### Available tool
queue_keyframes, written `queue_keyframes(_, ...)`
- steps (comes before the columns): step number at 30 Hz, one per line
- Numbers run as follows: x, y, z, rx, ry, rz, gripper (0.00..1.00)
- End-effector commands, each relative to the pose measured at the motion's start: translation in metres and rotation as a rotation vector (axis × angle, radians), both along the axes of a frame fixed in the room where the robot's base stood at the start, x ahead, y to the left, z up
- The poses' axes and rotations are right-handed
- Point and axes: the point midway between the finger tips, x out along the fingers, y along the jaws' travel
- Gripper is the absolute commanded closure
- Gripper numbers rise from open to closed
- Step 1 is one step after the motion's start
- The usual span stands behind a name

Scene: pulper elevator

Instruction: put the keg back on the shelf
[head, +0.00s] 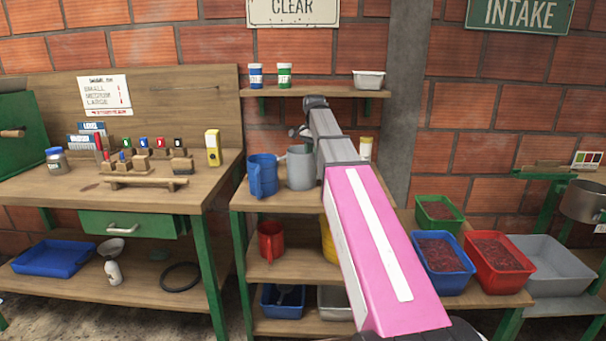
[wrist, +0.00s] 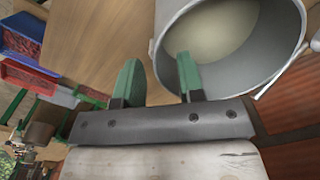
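Nothing in view is clearly a keg. A grey jug (head: 300,167) stands on the top of the middle shelf unit, beside a blue jug (head: 263,175). In the wrist view a grey open-topped vessel (wrist: 222,35), seemingly this jug, fills the upper right. My gripper (wrist: 160,82) is at its rim. Its two green fingers are apart, one outside the rim and one overlapping the opening. I cannot tell whether either touches. A yellow thing (head: 328,240) on the shelf below is mostly hidden by my pink arm.
A wall shelf (head: 310,91) holds two small tubs and a white container (head: 368,79). A red jug (head: 271,240) stands on the lower shelf. Blue (head: 443,283) and red (head: 500,284) bins of red fruit stand at the right. A workbench is at the left.

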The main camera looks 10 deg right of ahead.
Motion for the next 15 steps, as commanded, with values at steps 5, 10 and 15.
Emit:
queue_keyframes(5,-0.002,0.003,-0.027,0.0,0.001,0.0,0.64)
queue_keyframes(10,-0.001,0.003,-0.04,0.0,0.0,0.0,0.64)
queue_keyframes(15,-0.001,0.003,-0.039,0.0,0.0,0.0,0.64)
